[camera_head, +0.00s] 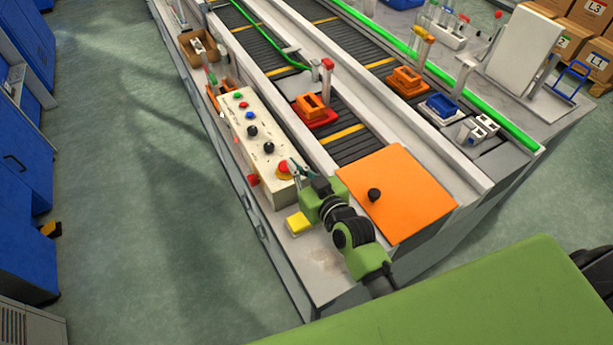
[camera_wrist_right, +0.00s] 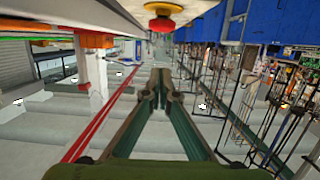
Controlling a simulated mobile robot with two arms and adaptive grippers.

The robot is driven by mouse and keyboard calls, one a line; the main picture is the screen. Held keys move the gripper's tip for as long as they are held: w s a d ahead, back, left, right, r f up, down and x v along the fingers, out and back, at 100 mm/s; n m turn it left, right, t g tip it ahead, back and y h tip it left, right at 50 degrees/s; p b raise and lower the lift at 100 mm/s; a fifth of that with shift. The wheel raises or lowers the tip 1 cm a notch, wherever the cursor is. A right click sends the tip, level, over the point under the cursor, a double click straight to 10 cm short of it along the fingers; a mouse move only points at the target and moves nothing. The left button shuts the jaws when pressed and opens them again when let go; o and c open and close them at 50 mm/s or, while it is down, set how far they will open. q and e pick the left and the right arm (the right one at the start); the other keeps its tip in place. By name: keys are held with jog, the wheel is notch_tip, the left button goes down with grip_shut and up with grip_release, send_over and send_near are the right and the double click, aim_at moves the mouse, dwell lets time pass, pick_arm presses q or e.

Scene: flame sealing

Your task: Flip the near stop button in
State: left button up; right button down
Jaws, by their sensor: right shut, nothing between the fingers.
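A control box (camera_head: 257,137) with a cream top stands along the left edge of the conveyor table. The near stop button (camera_head: 284,167), red with a yellow-orange collar, is at its near end. In the right wrist view the red stop button (camera_wrist_right: 161,23) with its yellow collar shows at the top, apart from the fingertips in that picture. My right gripper (camera_head: 295,167) is beside the button at the box's near right corner; whether it touches cannot be told from the head view. Its fingers (camera_wrist_right: 157,92) are shut and empty. My left gripper is not in view.
An orange plate (camera_head: 405,200) with a black knob lies right of my right arm. A yellow block (camera_head: 298,223) is at the near table edge. Other knobs and buttons line the box top. A red button (camera_head: 253,179) is on the box's side. Orange parts (camera_head: 312,103) sit on the conveyor.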

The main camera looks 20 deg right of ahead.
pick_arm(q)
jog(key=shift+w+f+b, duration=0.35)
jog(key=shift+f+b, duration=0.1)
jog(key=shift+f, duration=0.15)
pick_arm(e)
jog(key=v, duration=0.5)
jog(key=shift+s+d+r, duration=0.2)
jog(key=shift+s, duration=0.1)
